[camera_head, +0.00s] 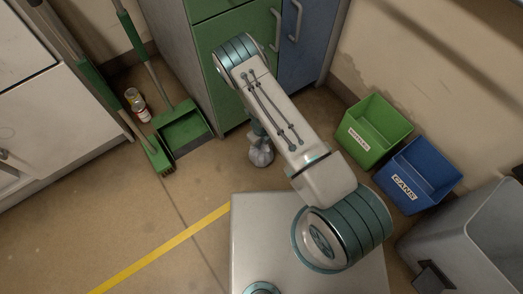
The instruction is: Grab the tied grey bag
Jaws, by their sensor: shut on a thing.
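The tied grey bag (261,156) is on or just above the floor in front of the green cabinet, left of my arm. Its lower part shows as a crumpled pale grey bundle. My gripper (257,136) is directly above it and shut on the top of the bag. My own arm hides most of the gripper and the bag's knot. I cannot tell whether the bag touches the floor.
A green bin (372,131) and a blue bin labelled CANS (417,174) stand at right, near a large grey bin (470,245). A green dustpan (183,130), a broom (158,156) and a small bottle (138,104) are at left. Floor left of the bag is clear.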

